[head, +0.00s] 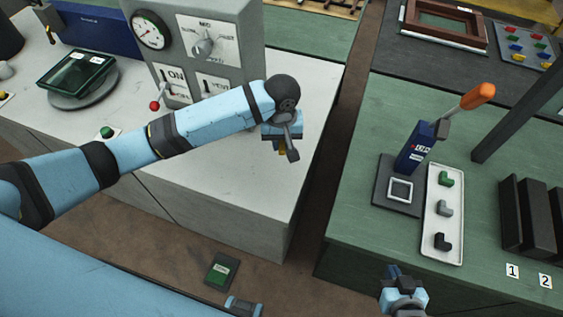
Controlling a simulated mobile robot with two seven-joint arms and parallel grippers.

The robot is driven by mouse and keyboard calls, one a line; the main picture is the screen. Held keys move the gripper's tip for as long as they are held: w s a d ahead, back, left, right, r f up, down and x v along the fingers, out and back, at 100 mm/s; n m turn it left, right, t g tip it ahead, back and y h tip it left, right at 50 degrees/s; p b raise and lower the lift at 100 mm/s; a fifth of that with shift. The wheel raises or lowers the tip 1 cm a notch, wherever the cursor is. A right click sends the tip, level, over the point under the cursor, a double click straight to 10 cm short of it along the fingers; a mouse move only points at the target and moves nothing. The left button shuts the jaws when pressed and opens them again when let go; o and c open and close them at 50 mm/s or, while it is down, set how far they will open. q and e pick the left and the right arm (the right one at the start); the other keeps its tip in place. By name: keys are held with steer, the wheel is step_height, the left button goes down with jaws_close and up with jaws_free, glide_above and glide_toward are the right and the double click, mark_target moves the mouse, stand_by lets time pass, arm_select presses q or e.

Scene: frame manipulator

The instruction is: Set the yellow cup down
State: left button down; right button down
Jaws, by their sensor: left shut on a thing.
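My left gripper (285,140) is over the right part of the white-topped bench. The rest of the cup is hidden by the gripper and wrist. I cannot tell whether the cup touches the bench top (240,170). My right gripper (399,280) is low in the view, by the front edge of the green bench. It is seen from behind, and its fingers are too hidden to tell if they are open.
A grey control panel (235,20) with gauge, dial and switches stands behind the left arm. A green-rimmed scale (77,75) is at left. The green bench (350,240) at right holds a lever press (415,148) and a white tray (430,235). A floor gap separates the benches.

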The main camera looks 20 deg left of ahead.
arm_select(q)
step_height(320, 180, down, 11)
stand_by(0.4)
steer(key=shift+f+p, duration=0.1)
steer(key=shift+p, duration=0.2)
steer(key=c, duration=1.1)
jaws_free()
steer(key=shift+o, duration=0.2)
